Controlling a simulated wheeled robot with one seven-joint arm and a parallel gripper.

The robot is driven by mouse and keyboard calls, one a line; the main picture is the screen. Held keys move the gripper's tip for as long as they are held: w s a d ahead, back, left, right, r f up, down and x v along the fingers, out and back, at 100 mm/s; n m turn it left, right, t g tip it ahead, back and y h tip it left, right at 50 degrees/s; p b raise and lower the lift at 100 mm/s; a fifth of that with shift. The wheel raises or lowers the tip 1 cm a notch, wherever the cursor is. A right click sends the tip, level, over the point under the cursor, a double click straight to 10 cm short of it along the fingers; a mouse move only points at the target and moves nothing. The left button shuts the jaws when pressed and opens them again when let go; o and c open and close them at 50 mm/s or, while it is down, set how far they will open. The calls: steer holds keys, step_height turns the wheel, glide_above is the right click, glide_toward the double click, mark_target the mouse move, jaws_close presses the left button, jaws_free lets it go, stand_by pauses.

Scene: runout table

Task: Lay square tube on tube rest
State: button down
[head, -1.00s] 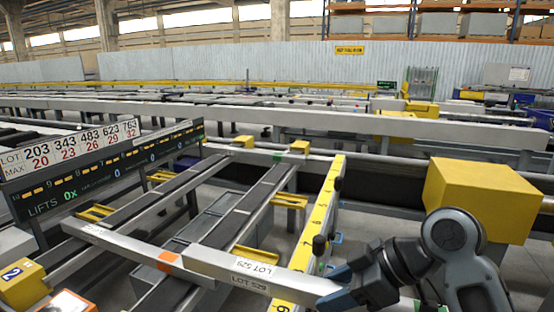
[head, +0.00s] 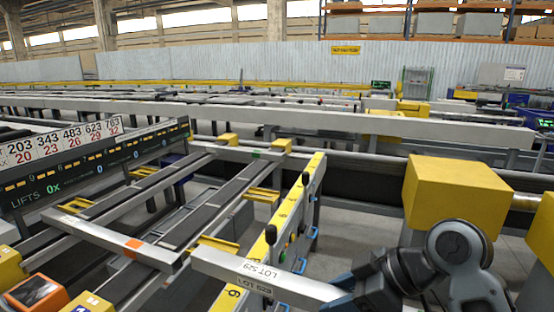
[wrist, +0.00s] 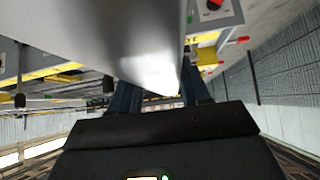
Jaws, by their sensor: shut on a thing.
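The square tube (head: 262,278) is a long silver bar with "LOT 529" labels. My gripper (head: 342,289) is shut on its right end, and the tube reaches left from it, just above the yellow numbered rail in the picture. In the wrist view the tube (wrist: 140,40) fills the upper middle, between the dark fingers of my gripper (wrist: 158,97). A silver crossbar (head: 100,230) with an orange mark lies across the dark tracks at left; its right end is close to the tube's left end. I cannot tell which part is the tube rest.
The yellow numbered rail (head: 290,205) carries black knobs. A yellow box (head: 455,195) stands right of it, close behind my arm. Yellow brackets (head: 217,244) sit between the tracks. A sign panel reading "LIFTS 0X" (head: 90,170) stands at left; an orange-framed device (head: 35,297) is at lower left.

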steer(key=shift+s+d+f+m, duration=0.2)
steer(key=shift+d+f+m, duration=0.1)
steer(key=shift+d+f, duration=0.25)
steer(key=s+d+f+m+t+h, duration=0.2)
steer(key=d+f+m, duration=0.4)
steer(key=f, duration=0.5)
steer(key=s+d+f+m+t+h, duration=0.3)
steer(key=d+f+m+h, duration=0.3)
steer(key=d+f, duration=0.5)
steer(key=shift+s+f+m, duration=0.2)
steer(key=shift+s+m, duration=0.2)
steer(key=shift+s, duration=0.15)
